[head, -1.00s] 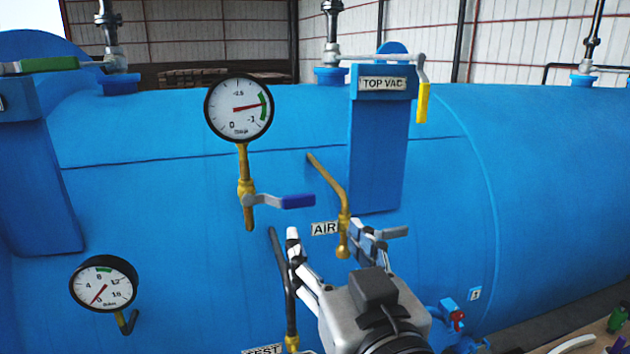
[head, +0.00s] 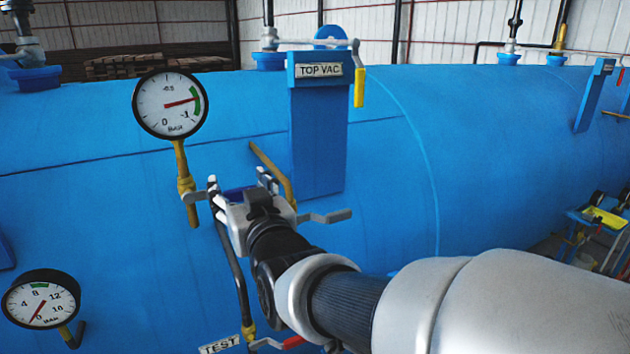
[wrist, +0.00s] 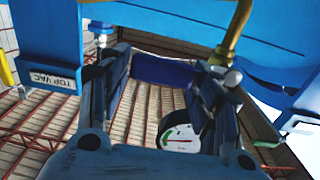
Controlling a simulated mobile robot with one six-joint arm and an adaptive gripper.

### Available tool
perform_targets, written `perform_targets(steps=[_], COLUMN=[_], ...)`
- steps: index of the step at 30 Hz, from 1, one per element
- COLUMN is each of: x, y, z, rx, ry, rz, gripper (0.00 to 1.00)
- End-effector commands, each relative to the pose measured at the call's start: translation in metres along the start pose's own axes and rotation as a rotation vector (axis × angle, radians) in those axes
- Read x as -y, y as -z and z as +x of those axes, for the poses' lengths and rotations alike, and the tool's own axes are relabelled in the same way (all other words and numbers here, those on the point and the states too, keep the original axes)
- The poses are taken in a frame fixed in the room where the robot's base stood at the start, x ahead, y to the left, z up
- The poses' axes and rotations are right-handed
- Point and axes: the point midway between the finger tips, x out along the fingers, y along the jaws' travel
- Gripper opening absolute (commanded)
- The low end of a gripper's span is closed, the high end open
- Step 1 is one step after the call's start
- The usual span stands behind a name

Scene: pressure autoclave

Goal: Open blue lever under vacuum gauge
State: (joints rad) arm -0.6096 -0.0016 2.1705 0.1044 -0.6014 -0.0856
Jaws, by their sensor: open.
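The vacuum gauge (head: 169,92) is on a brass pipe (head: 182,165) in front of the blue tank; in the wrist view the gauge (wrist: 180,131) shows low, between the fingers. The blue lever (head: 237,192) sticks out to the right from the valve under the gauge. My gripper (head: 239,181) is open, with its fingers on either side of the lever in the picture. In the wrist view the blue lever (wrist: 162,70) spans the gap between the fingertips. I cannot tell whether they touch it. The lever is partly hidden by my gripper in the head view.
A curved brass pipe (head: 270,168) is just behind and right of my gripper. A grey lever (head: 325,217) is to its right. A dark pipe (head: 234,265) runs below, by the TEST label (head: 220,344). A second gauge (head: 41,299) is lower left.

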Motion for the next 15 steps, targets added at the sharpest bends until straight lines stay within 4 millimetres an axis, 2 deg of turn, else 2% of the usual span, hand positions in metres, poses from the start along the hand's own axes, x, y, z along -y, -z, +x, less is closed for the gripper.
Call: perform_targets(steps=[10, 15], x=[-0.0002, -0.0002], y=[-0.0004, -0.0004], z=[0.0037, 0.0036], rx=[0.0, 0.001], ry=[0.0, 0.0], rz=[0.0, 0.0], gripper=[0.58, 0.46])
